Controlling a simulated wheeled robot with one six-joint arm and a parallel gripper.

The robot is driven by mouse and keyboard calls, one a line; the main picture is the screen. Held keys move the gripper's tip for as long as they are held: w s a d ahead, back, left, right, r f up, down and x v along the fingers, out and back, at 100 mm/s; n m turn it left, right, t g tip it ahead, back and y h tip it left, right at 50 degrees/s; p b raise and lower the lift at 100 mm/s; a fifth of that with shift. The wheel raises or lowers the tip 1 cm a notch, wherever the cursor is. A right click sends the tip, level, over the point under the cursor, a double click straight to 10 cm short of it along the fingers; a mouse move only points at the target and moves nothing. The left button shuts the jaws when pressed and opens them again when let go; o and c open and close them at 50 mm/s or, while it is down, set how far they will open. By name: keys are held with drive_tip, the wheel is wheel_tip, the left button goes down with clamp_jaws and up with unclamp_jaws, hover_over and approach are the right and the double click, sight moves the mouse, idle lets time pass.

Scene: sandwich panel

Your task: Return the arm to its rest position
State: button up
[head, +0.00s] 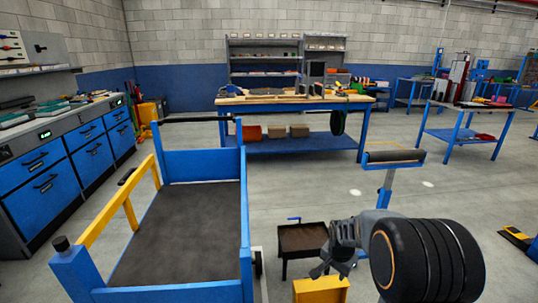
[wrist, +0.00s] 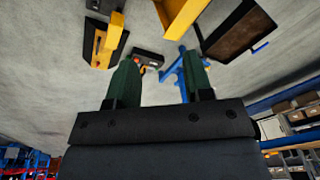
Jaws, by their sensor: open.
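My gripper (wrist: 160,55) shows in the wrist view with its two green fingers spread apart. Nothing is held between them; only floor and things farther off show through the gap. In the head view my gripper (head: 322,268) is at the lower middle, above the floor and just over a yellow box (head: 321,290). My arm's thick dark links fill the lower right and hide the floor behind them.
A blue cart (head: 180,232) with a dark deck and yellow rail stands left of my gripper. A dark tray stand (head: 303,238) and a blue roller stand (head: 394,157) stand close behind. A workbench (head: 290,101) is farther back. Open floor lies right of the roller stand.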

drive_tip(key=s+a+r+n+p, duration=0.1)
drive_tip(key=s+r+n+p, duration=0.2)
drive_tip(key=r, duration=0.8)
drive_tip(key=s+a+r+n+t+p, duration=0.1)
drive_tip(key=s+a+r+n+p, duration=0.1)
drive_tip(key=s+r+p, duration=0.5)
drive_tip(key=s+a+r+n+p, duration=0.1)
drive_tip(key=s+r+n+p, duration=0.3)
drive_tip(key=s+r, duration=0.5)
wheel_tip(320, 180, up, 6)
drive_tip(key=shift+a+f+t+p, duration=0.15)
drive_tip(key=shift+a+t+p, duration=0.2)
drive_tip(key=shift+p, duration=0.7)
drive_tip(key=shift+s, duration=0.15)
